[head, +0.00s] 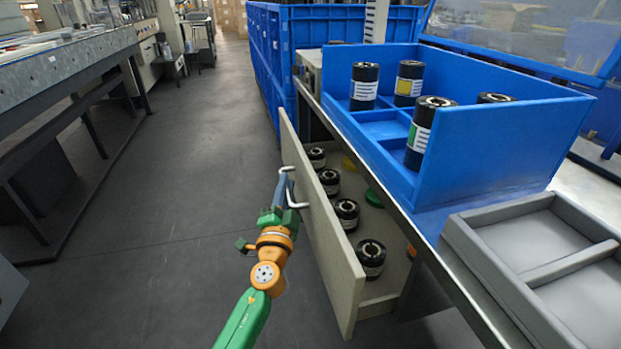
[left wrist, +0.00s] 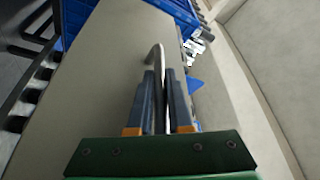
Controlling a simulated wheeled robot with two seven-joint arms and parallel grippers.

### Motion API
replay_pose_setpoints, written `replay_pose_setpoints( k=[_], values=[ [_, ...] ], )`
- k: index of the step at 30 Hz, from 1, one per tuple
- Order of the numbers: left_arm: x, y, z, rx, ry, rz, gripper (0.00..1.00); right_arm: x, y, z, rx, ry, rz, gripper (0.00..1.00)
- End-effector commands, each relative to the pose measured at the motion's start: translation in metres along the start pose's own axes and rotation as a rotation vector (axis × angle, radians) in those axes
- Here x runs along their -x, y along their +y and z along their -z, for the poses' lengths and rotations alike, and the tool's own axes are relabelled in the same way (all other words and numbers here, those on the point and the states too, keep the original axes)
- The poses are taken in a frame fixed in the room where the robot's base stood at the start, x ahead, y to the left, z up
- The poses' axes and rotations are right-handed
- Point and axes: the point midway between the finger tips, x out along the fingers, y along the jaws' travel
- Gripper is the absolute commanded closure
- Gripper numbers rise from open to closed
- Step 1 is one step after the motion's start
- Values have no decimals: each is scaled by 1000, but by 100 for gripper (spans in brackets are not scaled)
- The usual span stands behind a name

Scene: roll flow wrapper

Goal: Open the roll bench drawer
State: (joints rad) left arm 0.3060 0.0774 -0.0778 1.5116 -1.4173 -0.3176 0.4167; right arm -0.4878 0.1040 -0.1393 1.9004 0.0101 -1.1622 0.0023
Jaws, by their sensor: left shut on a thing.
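The roll bench drawer (head: 326,247) stands pulled out from the bench in the head view, its inside showing. Several black rolls (head: 371,257) stand in a row in it, with a green disc (head: 373,199) and a yellow item (head: 348,164) beside them. A curved metal handle (head: 291,188) is on its front panel. My left gripper (head: 284,191) is at this handle, and the left wrist view shows its fingers (left wrist: 159,95) shut around the handle bar (left wrist: 158,60). My right gripper is not in view.
A blue divided bin (head: 480,150) with several black rolls stands on the bench top (head: 408,215). A grey tray (head: 500,285) is at the right. Large blue crates (head: 268,60) stand behind. The floor (head: 180,200) left of the drawer is clear, with a long table (head: 60,75) further left.

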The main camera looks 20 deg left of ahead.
Motion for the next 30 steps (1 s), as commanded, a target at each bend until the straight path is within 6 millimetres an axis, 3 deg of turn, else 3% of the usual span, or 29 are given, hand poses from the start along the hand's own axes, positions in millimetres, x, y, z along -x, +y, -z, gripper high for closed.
replay_pose_setpoints(
  k=[6, 15, 21, 30],
  values=[
    [18, -31, -44, -5, -3, 1, 100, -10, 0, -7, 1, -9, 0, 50],
    [38, -62, -88, -3, -2, 2, 100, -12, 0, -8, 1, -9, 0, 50],
    [44, -73, -103, -1, -2, 2, 100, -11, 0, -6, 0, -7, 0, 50],
    [46, -78, -109, -1, -2, 3, 100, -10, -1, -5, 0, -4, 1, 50]
  ],
)
